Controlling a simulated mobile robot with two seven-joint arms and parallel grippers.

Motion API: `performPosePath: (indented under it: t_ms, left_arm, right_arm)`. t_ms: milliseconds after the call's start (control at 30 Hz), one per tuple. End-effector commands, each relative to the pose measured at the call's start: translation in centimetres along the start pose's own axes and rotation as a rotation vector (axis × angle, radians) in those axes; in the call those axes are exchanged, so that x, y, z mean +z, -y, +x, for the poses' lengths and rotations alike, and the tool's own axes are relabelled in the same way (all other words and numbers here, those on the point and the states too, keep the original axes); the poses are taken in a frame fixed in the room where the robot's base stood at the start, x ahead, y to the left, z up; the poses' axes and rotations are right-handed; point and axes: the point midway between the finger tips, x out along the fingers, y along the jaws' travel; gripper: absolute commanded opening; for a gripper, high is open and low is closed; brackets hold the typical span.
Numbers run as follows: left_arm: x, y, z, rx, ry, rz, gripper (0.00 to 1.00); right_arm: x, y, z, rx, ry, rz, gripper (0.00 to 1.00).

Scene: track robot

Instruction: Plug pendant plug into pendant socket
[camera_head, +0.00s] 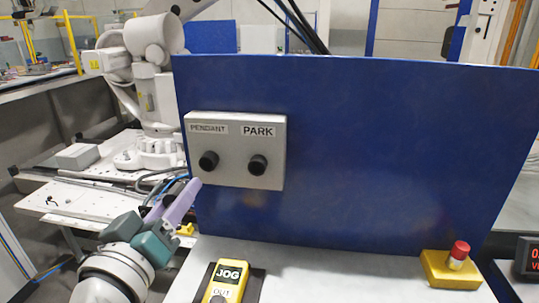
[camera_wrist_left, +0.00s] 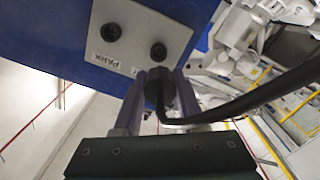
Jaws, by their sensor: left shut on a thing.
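The pendant socket (camera_head: 208,160) is a round black fitting on a light grey plate (camera_head: 233,183) on the blue panel, under the label PENDANT. It also shows in the left wrist view (camera_wrist_left: 158,51). My left gripper (camera_head: 193,188) is at the plate's lower left corner in the head view. In the left wrist view its two purple fingers (camera_wrist_left: 160,88) are shut on the black pendant plug (camera_wrist_left: 157,91), with a black cable leading right. The plug appears apart from the socket. In the head view the plug is hidden or too small to tell. My right gripper is out of view.
The similar PARK socket (camera_head: 257,165) is right of the pendant socket. The blue panel (camera_head: 400,150) stands upright behind the plate. A yellow JOG box (camera_head: 227,283) and a red button on a yellow base (camera_head: 455,270) are in front. A white robot arm (camera_head: 150,100) stands behind left.

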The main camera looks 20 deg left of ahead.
Motion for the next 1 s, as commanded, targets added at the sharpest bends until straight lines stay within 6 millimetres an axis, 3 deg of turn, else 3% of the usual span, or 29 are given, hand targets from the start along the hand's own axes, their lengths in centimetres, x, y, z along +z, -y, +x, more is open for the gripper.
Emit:
performPosePath:
  t_ms: [433,1000]
  left_arm:
    - [0.1,0.1,0.2,-0.001,0.003,-0.012,0.0]
    - [0.2,0.1,5.1,-0.001,0.002,-0.012,0.0]
  right_arm:
    - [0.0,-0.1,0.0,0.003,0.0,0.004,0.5]
    - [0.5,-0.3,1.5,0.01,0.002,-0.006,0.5]
